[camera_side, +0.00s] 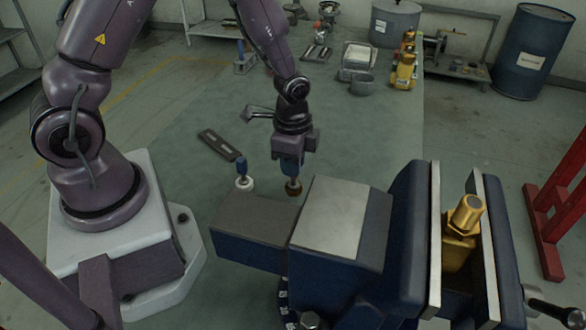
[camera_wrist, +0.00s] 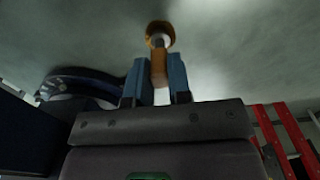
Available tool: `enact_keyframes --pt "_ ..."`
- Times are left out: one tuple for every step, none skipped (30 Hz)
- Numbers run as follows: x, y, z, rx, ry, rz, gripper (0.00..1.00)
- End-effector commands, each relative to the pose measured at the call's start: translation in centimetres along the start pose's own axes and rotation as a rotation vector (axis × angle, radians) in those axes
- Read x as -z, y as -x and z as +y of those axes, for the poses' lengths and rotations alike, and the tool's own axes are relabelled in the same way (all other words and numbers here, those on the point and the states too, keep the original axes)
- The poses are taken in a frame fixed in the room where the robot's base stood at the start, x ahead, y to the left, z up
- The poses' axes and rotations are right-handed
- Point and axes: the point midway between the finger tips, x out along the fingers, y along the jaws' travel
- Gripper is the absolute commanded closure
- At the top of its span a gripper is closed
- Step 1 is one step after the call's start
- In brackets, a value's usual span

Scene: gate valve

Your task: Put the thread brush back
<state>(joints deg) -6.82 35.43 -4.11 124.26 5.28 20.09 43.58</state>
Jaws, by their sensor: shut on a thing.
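The thread brush (camera_side: 294,189) is between my gripper's (camera_side: 291,173) blue fingers, with its brown-orange end pointing down close to the bench top. In the wrist view, my gripper (camera_wrist: 159,82) is shut on the brush (camera_wrist: 158,66); its orange stem and round orange end with a pale centre stick out beyond the fingers. The part inside the jaws is hidden. I cannot tell whether the lower end touches the bench.
The large blue vise (camera_side: 408,240) in front holds a brass valve (camera_side: 459,240). Bench (camera_side: 370,145) space right of my gripper is clear.

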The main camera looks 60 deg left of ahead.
Motion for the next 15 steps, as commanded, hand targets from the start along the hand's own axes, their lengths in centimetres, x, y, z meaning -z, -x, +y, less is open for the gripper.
enact_keyframes --pt "-0.1 -0.8 0.1 -0.002 0.000 -0.002 1.00" --pt "-0.1 -1.1 0.0 -0.002 0.000 -0.002 1.00" --pt "-0.1 -1.4 0.0 -0.002 0.000 -0.002 1.00" --pt "0.0 -1.6 0.0 -0.001 0.001 -0.001 1.00" --pt "0.0 -1.6 0.0 0.000 0.001 0.000 1.00" --pt "0.0 -1.7 0.0 0.001 0.001 0.000 1.00" --pt "0.0 -1.6 0.0 0.001 0.001 0.001 1.00" --pt "0.0 -1.6 0.0 0.001 0.001 0.001 1.00" --pt "0.0 -1.6 0.0 0.001 0.001 0.001 1.00" --pt "0.0 -1.6 0.0 0.001 0.001 0.001 1.00" --pt "0.0 -1.6 0.0 0.001 0.001 0.001 1.00" --pt "0.0 -1.6 0.0 0.001 0.001 0.000 1.00" --pt "0.0 -1.7 0.0 0.001 0.001 0.000 1.00" --pt "0.0 -1.8 0.0 0.000 0.001 0.000 1.00" --pt "0.0 -1.9 0.0 0.000 0.001 0.000 1.00"
